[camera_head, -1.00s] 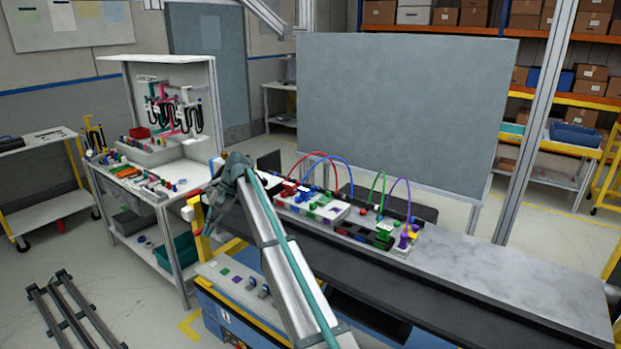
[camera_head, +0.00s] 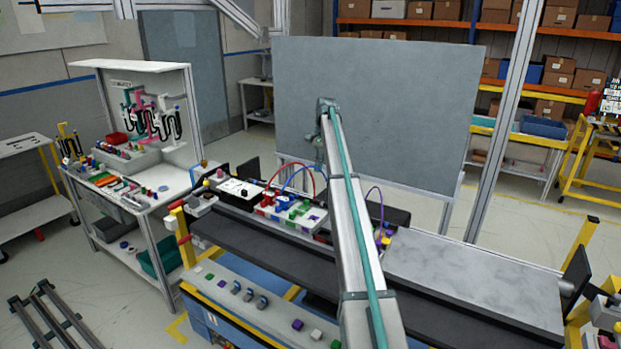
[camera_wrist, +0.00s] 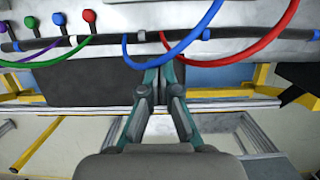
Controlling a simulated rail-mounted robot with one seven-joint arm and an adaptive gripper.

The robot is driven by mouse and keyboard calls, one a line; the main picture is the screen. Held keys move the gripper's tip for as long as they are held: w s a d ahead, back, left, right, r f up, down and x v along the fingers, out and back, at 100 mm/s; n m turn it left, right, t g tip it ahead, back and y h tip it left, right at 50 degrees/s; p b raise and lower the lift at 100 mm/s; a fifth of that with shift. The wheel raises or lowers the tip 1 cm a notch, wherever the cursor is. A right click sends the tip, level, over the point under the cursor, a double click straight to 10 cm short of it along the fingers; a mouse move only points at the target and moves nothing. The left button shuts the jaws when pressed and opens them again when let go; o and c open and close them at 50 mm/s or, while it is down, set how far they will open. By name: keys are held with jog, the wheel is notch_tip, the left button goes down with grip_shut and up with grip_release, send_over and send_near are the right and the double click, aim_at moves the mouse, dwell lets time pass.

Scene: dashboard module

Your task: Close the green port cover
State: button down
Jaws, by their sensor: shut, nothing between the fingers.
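The dashboard module (camera_head: 284,226) lies along the bench, with coloured ports and blocks on it and red, blue and purple cables looped above. I cannot pick out the green port cover in either current view; my arm crosses in front of the part where the green cable stands. My gripper (camera_head: 319,166) hangs down above the module, near the red and blue cables; its tips are small there. In the wrist view my gripper (camera_wrist: 158,70) is shut and empty, with its fingertips just below the blue cable (camera_wrist: 195,40) and the dark bar.
In the wrist view a red cable (camera_wrist: 262,50) loops right of the fingers. Pins with blue, green and red heads stand at upper left, near green and purple cables. A grey board (camera_head: 400,105) stands behind the bench. The bench's right end (camera_head: 480,275) is clear.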

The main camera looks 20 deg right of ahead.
aim_at(301, 211)
jog(key=p+x, duration=0.1)
jog(key=x, duration=0.8)
jog(key=shift+s+a+f+p, duration=0.1)
jog(key=shift+s+a+p, duration=0.1)
jog(key=shift+p, duration=0.15)
jog(key=a+p, duration=0.1)
jog(key=s+a, duration=0.1)
jog(key=shift+s+a+p, duration=0.35)
jog(key=shift+s+a+f, duration=0.1)
jog(key=shift+a+f, duration=0.1)
jog(key=shift+a, duration=0.05)
jog(key=s+a, duration=0.1)
jog(key=a, duration=0.1)
jog(key=s+a, duration=0.2)
jog(key=shift+f, duration=0.1)
